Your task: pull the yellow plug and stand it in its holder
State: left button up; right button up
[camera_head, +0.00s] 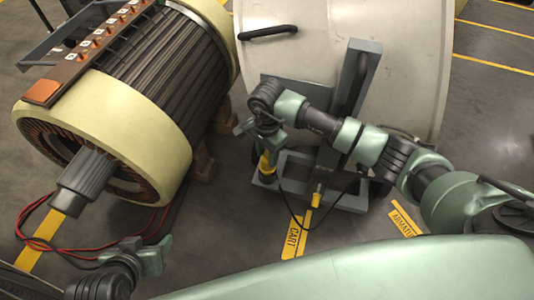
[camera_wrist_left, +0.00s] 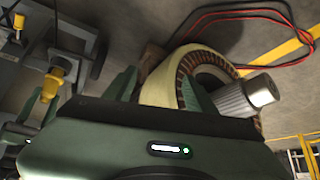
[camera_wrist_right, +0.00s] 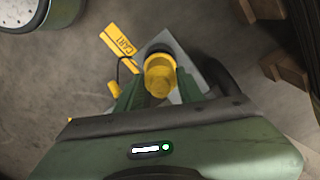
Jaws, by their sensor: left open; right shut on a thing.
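The yellow plug (camera_head: 265,165) is between the fingers of my right gripper (camera_head: 268,147), which is shut on it. In the head view it is upright at the left corner of the grey cart frame (camera_head: 345,204), over a dark round base. In the right wrist view the plug (camera_wrist_right: 160,75) sits between the fingertips with a dark ring at its far end; I cannot tell whether it is seated there. The left wrist view also shows the plug (camera_wrist_left: 55,78). My left gripper (camera_head: 146,250) is open and empty, low at the left; its fingers (camera_wrist_left: 158,88) frame the motor behind.
A large cream motor (camera_head: 140,115) with a shaft stands at left, red and black cables (camera_head: 90,248) on the floor below it. A big pale drum (camera_head: 345,65) is behind the cart. A dark cable hangs from the plug area. A yellow CART floor label (camera_head: 293,238) lies in front.

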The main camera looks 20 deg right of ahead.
pick_arm(q)
jog(key=shift+w, duration=0.15)
pick_arm(e)
jog(key=shift+f+b, duration=0.45)
jog(key=shift+f, duration=0.05)
pick_arm(q)
jog(key=w+d+r+t+h, duration=0.1)
jog(key=w+d+r+t, duration=0.1)
jog(key=w+r+t, duration=0.2)
jog(key=shift+w+r+b, duration=0.15)
jog(key=shift+w+b, duration=0.15)
jog(key=shift+w, duration=0.7)
pick_arm(e)
jog(key=shift+f, duration=0.4)
pick_arm(q)
jog(key=shift+w+d+r+t+h, duration=0.15)
jog(key=shift+w+d+r+t, duration=0.1)
jog(key=shift+w+r+t, duration=0.2)
jog(key=shift+w+d+r+t+h, duration=0.15)
jog(key=shift+w+d+r+t, duration=0.15)
jog(key=shift+r, duration=0.25)
pick_arm(e)
jog(key=shift+f, duration=0.3)
pick_arm(q)
jog(key=shift+a, duration=0.1)
pick_arm(e)
jog(key=o, duration=1.3)
jog(key=shift+o, duration=0.2)
